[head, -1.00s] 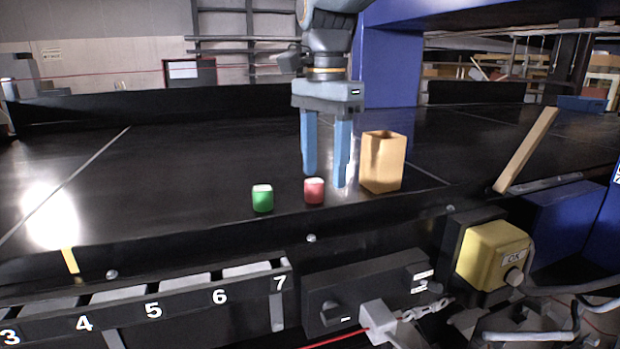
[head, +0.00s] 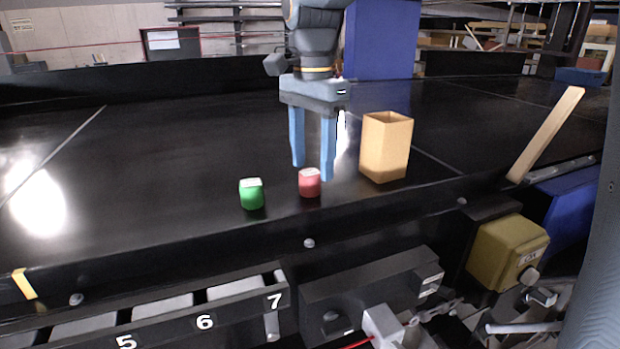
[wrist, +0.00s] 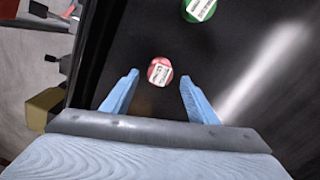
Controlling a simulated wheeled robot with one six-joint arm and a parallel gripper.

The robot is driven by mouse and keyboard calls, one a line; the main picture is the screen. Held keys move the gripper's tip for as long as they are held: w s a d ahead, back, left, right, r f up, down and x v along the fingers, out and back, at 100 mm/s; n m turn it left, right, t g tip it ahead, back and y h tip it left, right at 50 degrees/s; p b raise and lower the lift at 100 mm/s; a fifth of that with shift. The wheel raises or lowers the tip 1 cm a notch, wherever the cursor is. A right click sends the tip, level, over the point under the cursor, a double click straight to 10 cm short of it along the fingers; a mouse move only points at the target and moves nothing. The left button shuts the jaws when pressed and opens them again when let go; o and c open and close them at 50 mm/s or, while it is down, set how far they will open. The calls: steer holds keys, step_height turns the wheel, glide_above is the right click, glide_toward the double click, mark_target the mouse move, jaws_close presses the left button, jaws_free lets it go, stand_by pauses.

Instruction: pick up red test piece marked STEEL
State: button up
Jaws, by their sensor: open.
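The red test piece (head: 309,184) is a short cylinder with a white label on top, standing on the black conveyor belt (head: 200,140). In the wrist view the red piece (wrist: 159,73) lies ahead of my fingertips, roughly midway between them; its label print is too small to read. My gripper (head: 312,172) is open and empty, with blue fingers pointing down just behind the red piece in the head view. My gripper also shows in the wrist view (wrist: 158,75). A green test piece (head: 251,194) with a white label stands left of the red one, and also shows in the wrist view (wrist: 199,8).
An open tan box (head: 386,148) stands on the belt right of my gripper. A wooden stick (head: 546,134) leans farther right. The belt's front rail (head: 330,228) runs close before the pieces. A yellow switch box (head: 508,250) hangs below it. The belt's left side is clear.

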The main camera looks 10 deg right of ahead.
mark_target(312, 171)
steer(key=shift+a+f+p, duration=0.1)
steer(key=shift+f+p, duration=0.5)
steer(key=shift+f, duration=1.3)
steer(key=c, duration=1.1)
steer(key=shift+c, duration=0.2)
steer(key=shift+r, duration=0.15)
